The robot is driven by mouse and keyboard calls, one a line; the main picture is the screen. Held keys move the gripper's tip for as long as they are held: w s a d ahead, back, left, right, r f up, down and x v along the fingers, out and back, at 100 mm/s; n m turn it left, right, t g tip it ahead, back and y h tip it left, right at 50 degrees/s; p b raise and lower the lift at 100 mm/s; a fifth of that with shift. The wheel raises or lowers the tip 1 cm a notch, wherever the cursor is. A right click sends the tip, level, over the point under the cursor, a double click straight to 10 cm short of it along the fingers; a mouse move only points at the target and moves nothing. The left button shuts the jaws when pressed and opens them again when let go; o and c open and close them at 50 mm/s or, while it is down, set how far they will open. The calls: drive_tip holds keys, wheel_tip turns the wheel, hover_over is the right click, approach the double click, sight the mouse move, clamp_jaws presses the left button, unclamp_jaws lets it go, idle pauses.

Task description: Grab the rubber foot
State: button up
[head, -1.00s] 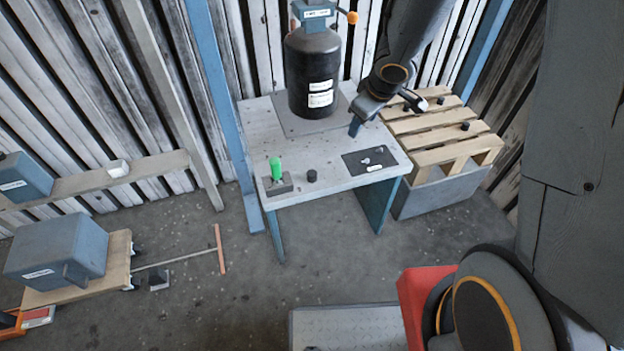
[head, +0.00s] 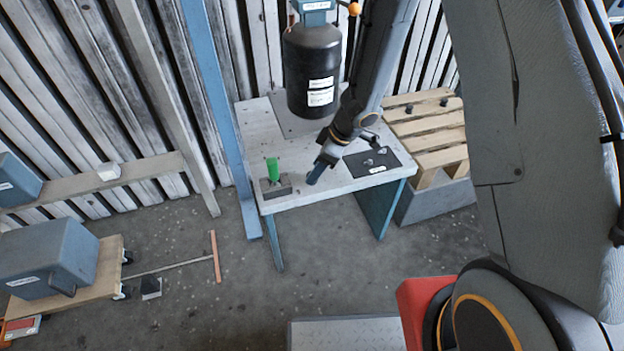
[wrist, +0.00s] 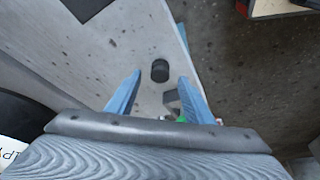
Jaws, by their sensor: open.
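The rubber foot, a small black cylinder, stands upright on the workbench (head: 230,140). In the wrist view the rubber foot (wrist: 160,70) shows between and slightly beyond the tips of my two blue fingers, with clear space on both sides. My gripper (head: 315,176) is open and empty, pointing down at the front part of the bench; it also shows in the wrist view (wrist: 160,79). In the head view my gripper hides the foot. I cannot tell how far the fingertips are above it.
A green-handled tool on a grey block (head: 274,184) stands close left of my gripper. A dark mat (head: 371,161) with small parts lies to the right. The large black housing (head: 311,70) stands behind. A pallet (head: 425,125) with more black pieces stands right of the bench.

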drive_tip(key=shift+x, duration=1.15)
drive_tip(key=c, duration=1.1)
